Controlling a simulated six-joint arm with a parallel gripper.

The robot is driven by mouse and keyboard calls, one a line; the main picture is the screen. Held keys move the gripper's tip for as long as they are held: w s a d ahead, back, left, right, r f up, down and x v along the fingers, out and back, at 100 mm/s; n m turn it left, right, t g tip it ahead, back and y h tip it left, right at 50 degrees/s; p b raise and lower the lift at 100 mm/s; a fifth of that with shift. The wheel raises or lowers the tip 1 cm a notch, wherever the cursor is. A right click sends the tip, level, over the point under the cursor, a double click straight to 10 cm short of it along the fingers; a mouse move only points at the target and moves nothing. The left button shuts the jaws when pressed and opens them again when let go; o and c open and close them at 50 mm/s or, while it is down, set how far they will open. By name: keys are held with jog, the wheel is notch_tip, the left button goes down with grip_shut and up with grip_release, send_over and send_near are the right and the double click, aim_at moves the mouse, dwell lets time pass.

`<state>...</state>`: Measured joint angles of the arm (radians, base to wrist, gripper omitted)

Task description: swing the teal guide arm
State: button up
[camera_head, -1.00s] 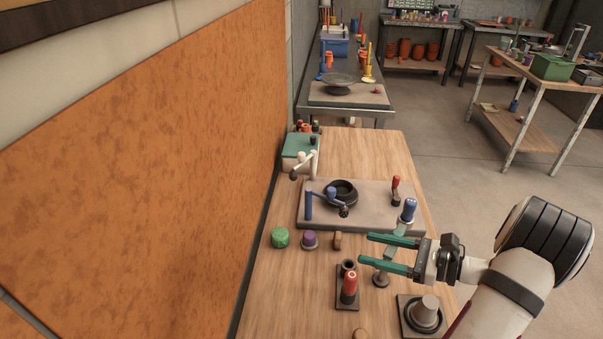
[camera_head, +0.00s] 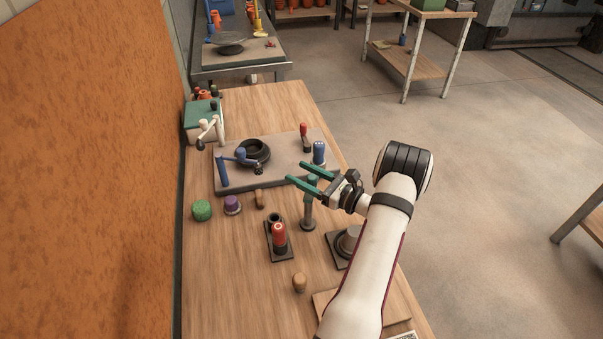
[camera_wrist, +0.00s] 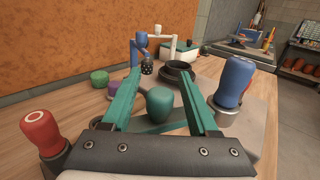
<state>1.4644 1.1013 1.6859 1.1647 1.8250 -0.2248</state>
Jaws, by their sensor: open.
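The teal guide arm shows in the wrist view as a rounded teal knob (camera_wrist: 160,103) above a flat teal bar (camera_wrist: 165,127). In the head view my gripper partly hides it, and its grey post (camera_head: 308,216) stands on the wooden bench. My gripper (camera_head: 295,172) is open, with two long teal fingers pointing left and away. In the wrist view my gripper (camera_wrist: 158,70) has the knob between its fingers, with a gap on each side. A blue-capped post (camera_head: 319,152) stands just beyond my gripper; it is on the right in the wrist view (camera_wrist: 234,83).
A grey slab (camera_head: 228,184) carries a black ring (camera_head: 254,151), a blue arm and a red handle (camera_head: 303,130). A red-topped piece (camera_head: 279,235), purple knob (camera_head: 232,204) and green knob (camera_head: 202,210) stand nearby. Bare wood lies front left.

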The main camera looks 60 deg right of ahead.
jog(key=shift+w, duration=0.2)
grip_shut()
dwell(1.3)
